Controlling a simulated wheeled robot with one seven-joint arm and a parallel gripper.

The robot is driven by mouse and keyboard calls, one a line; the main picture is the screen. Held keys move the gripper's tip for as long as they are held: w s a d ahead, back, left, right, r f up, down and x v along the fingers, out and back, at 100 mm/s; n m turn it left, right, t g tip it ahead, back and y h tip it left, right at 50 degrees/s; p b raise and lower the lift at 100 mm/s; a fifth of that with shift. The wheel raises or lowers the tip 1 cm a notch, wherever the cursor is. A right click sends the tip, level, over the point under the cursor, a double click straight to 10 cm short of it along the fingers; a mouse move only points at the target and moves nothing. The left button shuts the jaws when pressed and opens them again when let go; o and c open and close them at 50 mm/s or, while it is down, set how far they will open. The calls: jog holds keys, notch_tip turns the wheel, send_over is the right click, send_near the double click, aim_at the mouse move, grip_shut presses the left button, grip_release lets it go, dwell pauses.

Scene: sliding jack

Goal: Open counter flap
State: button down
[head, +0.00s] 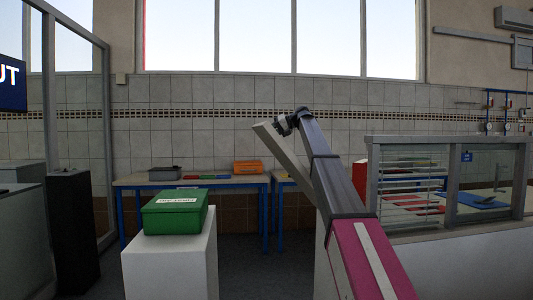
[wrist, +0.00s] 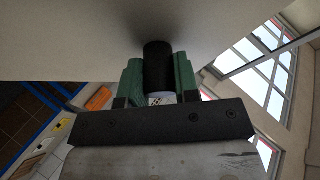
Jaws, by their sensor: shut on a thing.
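The counter flap (head: 282,147) is a pale panel in the head view, tilted steeply with its upper end to the left. Its flat face also fills the upper part of the wrist view (wrist: 80,30). A black round handle (wrist: 157,66) stands out from that face. My gripper (wrist: 158,76) is shut on the handle, with one green finger on each side. In the head view my gripper (head: 283,124) is small and dark at the flap's raised end, and its fingers are hard to make out. My arm hides the flap's lower end.
A green box (head: 175,211) stands on a white pedestal (head: 172,268) at the left front. A blue-legged table (head: 190,184) with trays is along the tiled wall. A glazed partition (head: 446,180) on a counter stands right of my arm. Dark floor between pedestal and arm is clear.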

jog(key=w+d+r+y, duration=0.1)
jog(key=d+r, duration=0.2)
jog(key=d, duration=0.5)
jog(key=w+d+r+y, duration=0.1)
jog(key=d+r, duration=0.3)
jog(key=d, duration=0.4)
jog(key=shift+w+d+r+m+y, duration=0.15)
jog(key=shift+w+d+m+y, duration=0.25)
jog(key=shift+y, duration=0.1)
jog(key=c, duration=0.8)
grip_release()
jog(key=shift+c, duration=0.2)
